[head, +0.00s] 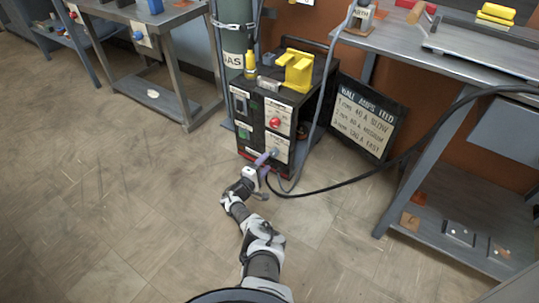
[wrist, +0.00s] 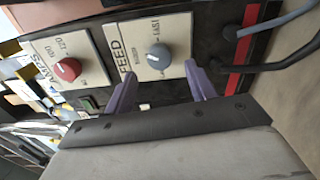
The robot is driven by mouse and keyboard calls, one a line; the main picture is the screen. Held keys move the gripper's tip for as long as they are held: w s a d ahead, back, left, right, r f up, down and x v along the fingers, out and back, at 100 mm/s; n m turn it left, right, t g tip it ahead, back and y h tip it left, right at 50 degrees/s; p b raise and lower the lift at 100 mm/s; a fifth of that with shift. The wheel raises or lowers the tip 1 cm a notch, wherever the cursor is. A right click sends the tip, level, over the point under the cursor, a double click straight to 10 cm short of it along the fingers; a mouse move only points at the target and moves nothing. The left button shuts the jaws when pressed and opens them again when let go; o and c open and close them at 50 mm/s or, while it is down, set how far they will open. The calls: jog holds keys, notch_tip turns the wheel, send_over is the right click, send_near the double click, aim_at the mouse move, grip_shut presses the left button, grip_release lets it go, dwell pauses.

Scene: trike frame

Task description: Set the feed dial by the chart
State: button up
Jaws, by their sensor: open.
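The feed dial is a grey-blue knob (wrist: 158,56) on a white plate marked FEED in the wrist view. It also shows low on the front of the black welder (head: 252,158) in the head view, as a small knob (head: 274,153). My gripper (wrist: 161,70) is open, its purple fingers on either side of the knob and seemingly short of it; contact cannot be told. In the head view my gripper (head: 264,160) is at the welder's lower front. The chart (head: 366,118) leans right of the welder, listing WALL, AMPS and FEED, with SLOW, MEDIUM and FAST rows. The dial's pointer setting is unclear.
A red AMPS dial (wrist: 67,69) sits beside the feed plate, above it in the head view. A black cable (head: 330,188) runs from the welder's lower front to the right. A gas cylinder (head: 234,40) stands behind. Workbenches flank the welder; the floor in front is clear.

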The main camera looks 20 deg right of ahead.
jog(key=p+v, duration=0.3)
jog(key=v, duration=0.6)
jog(key=shift+a, duration=0.15)
